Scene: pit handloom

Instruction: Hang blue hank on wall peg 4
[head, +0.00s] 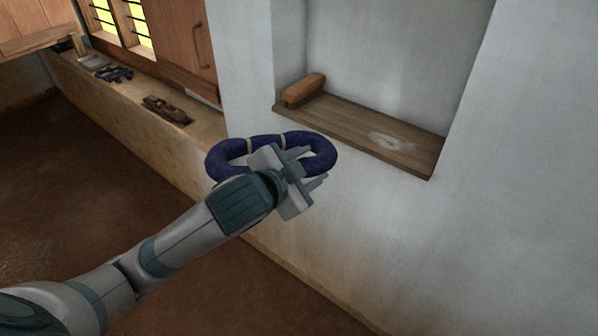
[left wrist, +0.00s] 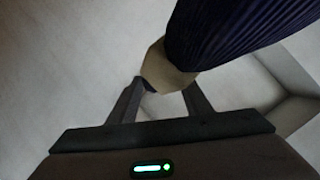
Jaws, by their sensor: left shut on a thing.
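The blue hank (head: 227,153) is a dark blue looped bundle with pale bands tied around it. It is in the middle of the head view, in front of the whitewashed wall. My left gripper (head: 303,168) is shut on the hank and holds it off any surface. In the left wrist view the blue strands (left wrist: 235,30) run to the upper right, and a tan band (left wrist: 165,70) sits at the tips of my left gripper (left wrist: 160,92). Part of the hank is hidden behind my gripper. No wall peg shows in either view. My right gripper is not in view.
A wall niche with a wooden shelf (head: 370,132) is just beyond the hank, with an orange-brown block (head: 304,88) on it. A ledge (head: 140,104) under the window at left bears dark tools (head: 167,110). The brown floor at left is clear.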

